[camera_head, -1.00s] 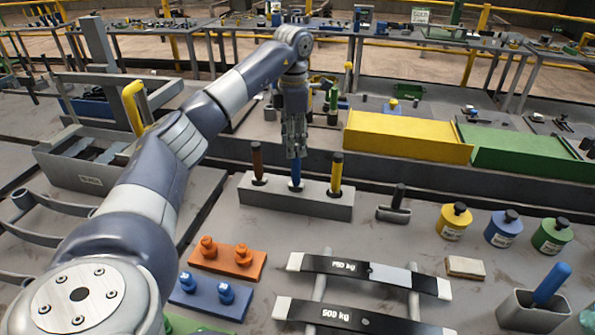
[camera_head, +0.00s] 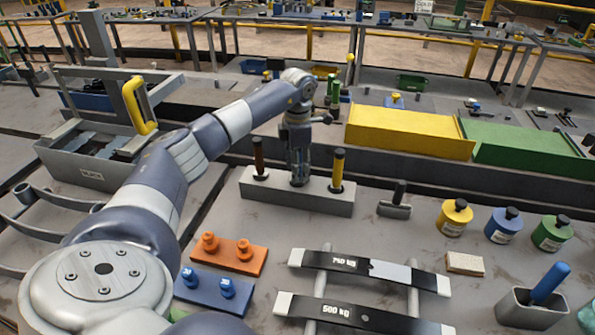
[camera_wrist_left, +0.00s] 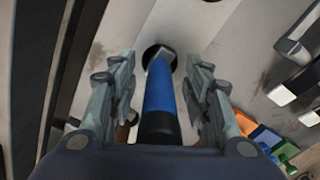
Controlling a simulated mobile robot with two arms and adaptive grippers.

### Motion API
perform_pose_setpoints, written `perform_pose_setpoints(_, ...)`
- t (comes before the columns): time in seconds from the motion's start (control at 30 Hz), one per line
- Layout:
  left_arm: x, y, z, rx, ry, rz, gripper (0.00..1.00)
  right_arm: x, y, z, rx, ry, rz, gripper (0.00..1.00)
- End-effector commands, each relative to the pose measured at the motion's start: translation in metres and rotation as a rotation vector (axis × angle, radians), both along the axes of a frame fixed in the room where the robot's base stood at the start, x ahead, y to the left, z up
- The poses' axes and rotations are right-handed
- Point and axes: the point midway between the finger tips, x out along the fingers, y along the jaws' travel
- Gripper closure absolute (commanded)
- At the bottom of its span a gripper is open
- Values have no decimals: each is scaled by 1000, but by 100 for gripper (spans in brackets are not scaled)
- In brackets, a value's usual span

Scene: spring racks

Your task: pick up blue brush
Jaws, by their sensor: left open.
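The blue brush (camera_wrist_left: 160,92) stands in the middle hole of a grey holder block (camera_head: 318,203); the wrist view shows its blue handle and black end cap. My left gripper (camera_head: 298,176) points down over the middle hole and hides most of the brush in the head view. In the left wrist view its two fingers are apart, one on each side of the handle, with gaps visible. My right gripper is not in view.
Behind the block are a yellow box (camera_head: 408,132) and a green box (camera_head: 525,152). In front are orange (camera_head: 228,253) and blue (camera_head: 213,292) peg plates and weight bars. A blue handle (camera_head: 550,283) stands in a grey cup (camera_head: 525,312).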

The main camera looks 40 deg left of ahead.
Motion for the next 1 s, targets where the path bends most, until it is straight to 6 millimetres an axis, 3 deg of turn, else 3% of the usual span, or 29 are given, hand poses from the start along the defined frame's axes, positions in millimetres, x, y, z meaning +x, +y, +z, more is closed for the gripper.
perform_pose_setpoints(0.3,0,0,-9,1,-1,0,55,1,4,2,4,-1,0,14)
perform_pose_setpoints(0.37,0,0,-9,1,-1,0,67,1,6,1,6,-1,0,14)
perform_pose_setpoints(0.5,0,0,-8,1,-1,0,98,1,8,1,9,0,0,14)
perform_pose_setpoints(0.53,0,0,-8,1,-1,0,100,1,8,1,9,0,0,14)
perform_pose_setpoints(0.87,0,0,-7,0,-1,0,100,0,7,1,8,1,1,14)
perform_pose_setpoints(1.0,1,0,8,1,-6,-1,100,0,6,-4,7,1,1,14)
